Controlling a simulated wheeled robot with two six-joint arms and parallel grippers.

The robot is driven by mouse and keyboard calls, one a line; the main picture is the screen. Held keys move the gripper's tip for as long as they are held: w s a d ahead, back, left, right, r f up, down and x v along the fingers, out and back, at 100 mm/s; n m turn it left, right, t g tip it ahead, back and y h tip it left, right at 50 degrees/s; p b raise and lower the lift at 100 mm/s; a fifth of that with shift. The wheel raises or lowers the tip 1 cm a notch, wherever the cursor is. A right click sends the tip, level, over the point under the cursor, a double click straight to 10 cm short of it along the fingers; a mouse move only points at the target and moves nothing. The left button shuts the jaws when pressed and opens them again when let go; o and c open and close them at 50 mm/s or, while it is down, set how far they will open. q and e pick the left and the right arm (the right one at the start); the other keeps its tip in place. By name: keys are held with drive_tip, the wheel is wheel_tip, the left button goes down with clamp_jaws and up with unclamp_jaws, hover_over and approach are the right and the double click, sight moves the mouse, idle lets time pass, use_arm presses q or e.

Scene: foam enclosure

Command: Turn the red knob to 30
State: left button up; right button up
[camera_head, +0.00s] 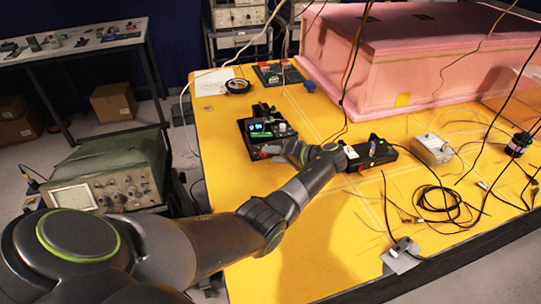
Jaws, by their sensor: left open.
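A black device (253,128) with a lit green display stands on the yellow table, left of the middle. My left arm comes in from the lower left, and its gripper (268,151) is at the near edge of this device. The gripper is open. A small red spot shows beside the fingertips; I cannot tell whether it is the red knob or whether the fingers touch it. The gripper covers part of the device's near side. The display's digits are too small to read surely. My right gripper is out of view.
A black box (370,153) and a grey metal box (432,149) stand right of my wrist. Loose black cables (438,203) lie at the right. A pink foam enclosure (420,60) fills the back. A green oscilloscope (110,175) stands left of the yellow table (220,255).

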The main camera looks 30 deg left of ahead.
use_arm(q)
drive_tip(key=b+v, duration=0.4)
drive_tip(key=v, duration=1.1)
drive_tip(key=shift+d, duration=0.15)
